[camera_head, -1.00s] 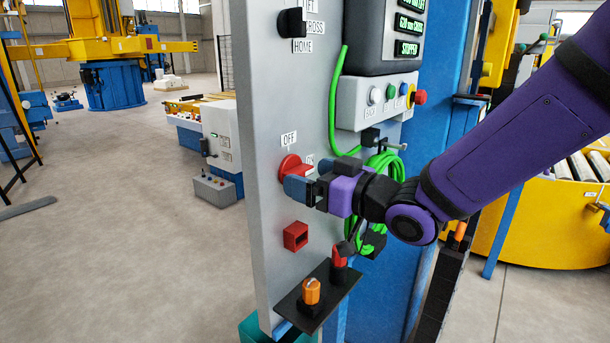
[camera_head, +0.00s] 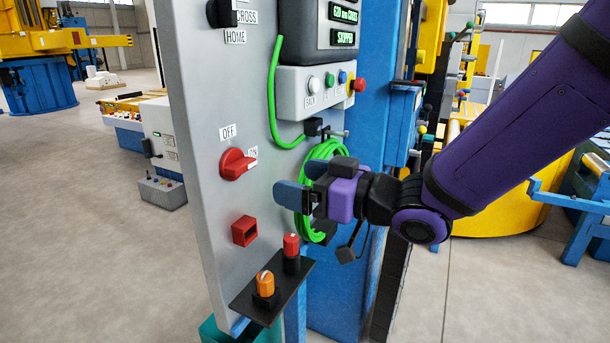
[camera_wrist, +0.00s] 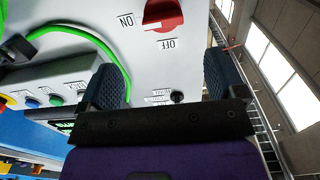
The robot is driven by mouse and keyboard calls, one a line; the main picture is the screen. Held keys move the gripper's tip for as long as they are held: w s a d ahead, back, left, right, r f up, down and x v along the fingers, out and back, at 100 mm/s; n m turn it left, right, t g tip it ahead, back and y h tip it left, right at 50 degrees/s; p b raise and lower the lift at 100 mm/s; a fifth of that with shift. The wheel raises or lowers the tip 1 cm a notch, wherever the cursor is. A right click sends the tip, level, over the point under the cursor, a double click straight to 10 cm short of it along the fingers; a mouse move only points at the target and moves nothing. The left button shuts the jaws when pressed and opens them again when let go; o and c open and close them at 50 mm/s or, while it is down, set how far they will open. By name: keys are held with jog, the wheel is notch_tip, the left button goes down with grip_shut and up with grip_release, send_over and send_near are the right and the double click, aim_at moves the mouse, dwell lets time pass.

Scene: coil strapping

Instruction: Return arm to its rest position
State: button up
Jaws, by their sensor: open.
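My gripper (camera_head: 299,181) is open and empty in front of the grey control panel (camera_head: 195,95), with the green cable coil (camera_head: 315,228) behind it. Its blue fingertips are to the right of the red rotary switch (camera_head: 236,164) and apart from it. The switch has OFF and ON labels, and its handle lies toward ON. In the wrist view, the two dark fingers of my gripper (camera_wrist: 165,82) stand wide apart with nothing between them. The red switch (camera_wrist: 163,14) shows at the top of that view, beyond the fingers.
A button box (camera_head: 300,108) and a display stand above my gripper. A black shelf (camera_head: 250,305) with an orange knob (camera_head: 265,284) and a red one (camera_head: 291,245) juts out below. A red square socket (camera_head: 244,231) is under the switch. Open floor (camera_head: 70,230) lies left.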

jog(key=w+d+r+m+t+h, duration=0.15)
jog(key=d+m+h, duration=0.35)
jog(key=d, duration=0.5)
jog(key=w+d+r+m+t+h, duration=0.1)
jog(key=w+d+m+t+h, duration=0.15)
jog(key=d+h, duration=0.7)
jog(key=s+d+m+g+h, duration=0.2)
jog(key=s+d+m+g, duration=0.3)
jog(key=s+d, duration=1)
jog(key=s, duration=0.3)
jog(key=shift+s+d+m+g, duration=0.2)
jog(key=shift+s+m+g, duration=0.15)
jog(key=shift+s+g, duration=0.05)
jog(key=shift+r, duration=0.1)
